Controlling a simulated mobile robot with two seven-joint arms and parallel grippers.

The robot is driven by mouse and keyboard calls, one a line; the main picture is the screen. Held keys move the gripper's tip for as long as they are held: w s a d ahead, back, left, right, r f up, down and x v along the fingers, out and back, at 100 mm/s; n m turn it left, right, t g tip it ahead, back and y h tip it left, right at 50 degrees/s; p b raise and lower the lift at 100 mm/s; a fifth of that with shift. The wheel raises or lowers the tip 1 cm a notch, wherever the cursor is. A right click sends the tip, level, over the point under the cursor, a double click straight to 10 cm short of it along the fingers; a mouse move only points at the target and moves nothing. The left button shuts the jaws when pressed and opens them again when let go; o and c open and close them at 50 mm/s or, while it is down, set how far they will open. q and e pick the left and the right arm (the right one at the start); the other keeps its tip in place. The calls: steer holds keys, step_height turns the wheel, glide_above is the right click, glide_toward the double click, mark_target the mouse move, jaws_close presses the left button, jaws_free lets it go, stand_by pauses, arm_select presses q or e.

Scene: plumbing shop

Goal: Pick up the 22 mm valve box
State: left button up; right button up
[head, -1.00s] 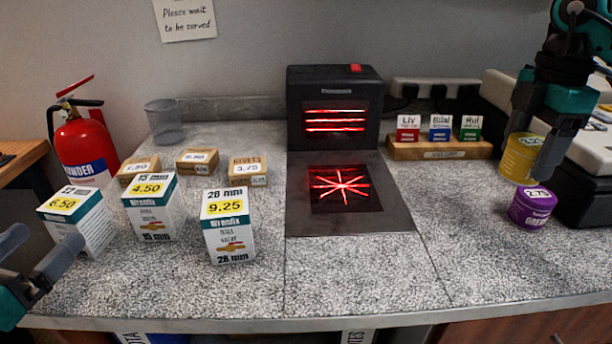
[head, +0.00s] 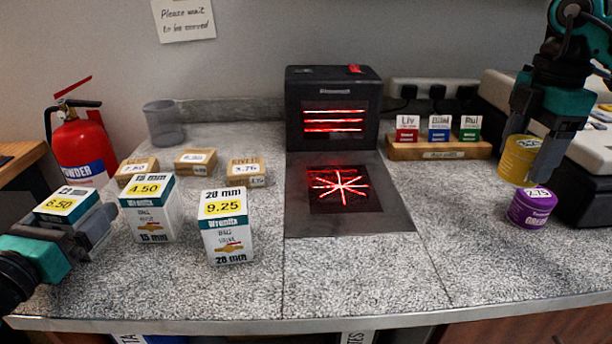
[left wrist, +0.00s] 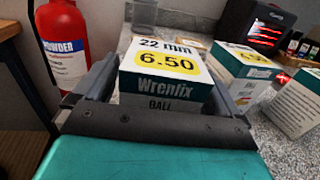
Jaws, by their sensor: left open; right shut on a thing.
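The 22 mm valve box (head: 68,203) is white and teal with a yellow 6.50 label, at the left end of the counter. In the left wrist view the same box (left wrist: 163,68) stands between the fingers of my left gripper (left wrist: 155,85). My left gripper (head: 95,228) is open around the box and partly hides its lower front. My right gripper (head: 538,150), at the right, is shut on a yellow tin (head: 518,160) held above the counter, just over a purple tin (head: 531,208).
The 15 mm box (head: 150,210) and the 28 mm box (head: 228,228) stand to the right of the 22 mm box. Small brown boxes (head: 196,162) are behind. A red extinguisher (head: 85,150) is at the left. A black scanner (head: 335,120) stands mid-counter; the front middle is clear.

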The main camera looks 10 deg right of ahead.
arm_select(q)
steer(key=shift+x, duration=0.75)
steer(key=c, duration=1.2)
steer(key=shift+c, duration=0.5)
steer(key=shift+r, duration=0.15)
